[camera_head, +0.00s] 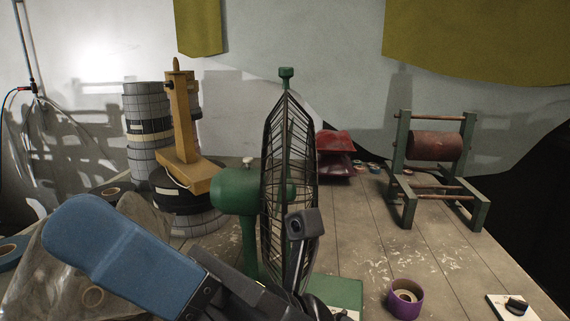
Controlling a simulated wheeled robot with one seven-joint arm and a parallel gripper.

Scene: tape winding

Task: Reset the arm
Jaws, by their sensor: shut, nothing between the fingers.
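My arm comes in from the lower left, with a blue link (125,255) and dark grey parts beyond it. My gripper (303,224) is at the lower middle, in front of the green desk fan (236,189). It is shut and nothing shows between its fingers. It overlaps the lower part of the fan's wire cage (287,150) in the picture; I cannot tell whether they touch. The fan stands upright on a green base (338,291), partly hidden by my arm.
A purple tape roll (405,298) and a switch plate (513,305) lie at the front right. A winding frame with a reddish drum (436,147) stands at the back right. Stacked rolls (148,130) and a wooden stand (184,130) are at the back left. Table boards (375,225) are bare at right centre.

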